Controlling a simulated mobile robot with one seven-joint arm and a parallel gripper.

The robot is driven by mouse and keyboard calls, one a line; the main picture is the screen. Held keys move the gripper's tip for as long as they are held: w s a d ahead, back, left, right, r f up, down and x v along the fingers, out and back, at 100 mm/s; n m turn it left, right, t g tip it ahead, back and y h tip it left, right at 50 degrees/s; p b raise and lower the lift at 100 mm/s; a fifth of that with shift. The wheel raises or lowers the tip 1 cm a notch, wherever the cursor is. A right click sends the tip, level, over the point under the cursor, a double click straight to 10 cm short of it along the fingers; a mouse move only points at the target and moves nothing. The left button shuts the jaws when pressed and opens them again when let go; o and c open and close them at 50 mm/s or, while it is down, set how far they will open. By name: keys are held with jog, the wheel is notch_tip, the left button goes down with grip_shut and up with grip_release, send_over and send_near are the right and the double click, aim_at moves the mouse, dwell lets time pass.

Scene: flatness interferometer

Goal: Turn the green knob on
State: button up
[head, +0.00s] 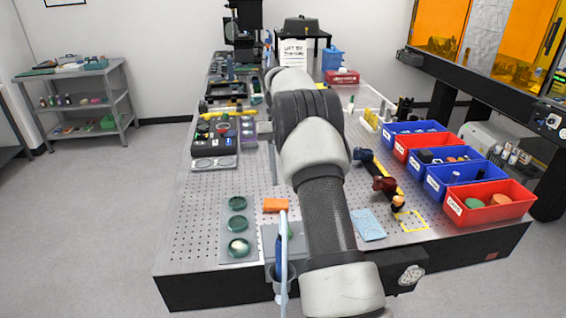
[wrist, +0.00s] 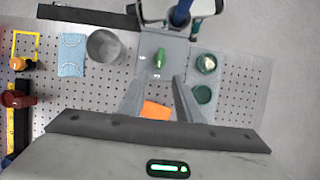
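The green knob (wrist: 160,59) stands on a grey panel (wrist: 151,76) at the upper middle of the wrist view. It looks elongated, pointing roughly up and down in that view. In the head view only a bit of the green knob (head: 290,231) shows beside my arm, partly behind a pale upright piece. My gripper (wrist: 157,88) is open in the wrist view, with its two fingers apart and nothing between the tips. The tips lie just short of the knob in the picture; their height above it I cannot tell. In the head view my arm hides the gripper.
An orange block (wrist: 155,110) lies below the panel in the wrist view, partly under my gripper. A metal cup (wrist: 105,47) stands left of the panel. Green dishes (wrist: 205,63) lie to its right. A blue-handled item (wrist: 181,13) stands beyond the knob.

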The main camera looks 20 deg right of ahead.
jog(key=shift+v, duration=1.5)
jog(key=s+a+r+n+t+h+p, duration=0.1)
jog(key=s+a+r+t, duration=0.1)
jog(key=s+a+r, duration=0.45)
jog(key=s+a+r+t, duration=0.2)
jog(key=s+a+r, duration=0.1)
jog(key=r, duration=0.6)
jog(key=s+a+f+n+t, duration=0.1)
jog(key=s+a+f+t, duration=0.1)
jog(key=s, duration=0.8)
jog(key=s+a+f+n+t, duration=0.1)
jog(key=s+a, duration=0.4)
jog(key=s, duration=0.5)
jog(key=f+t, duration=0.1)
jog(key=t, duration=0.1)
jog(key=shift+s+t, duration=0.35)
jog(key=shift+t, duration=0.05)
jog(key=shift+d, duration=0.1)
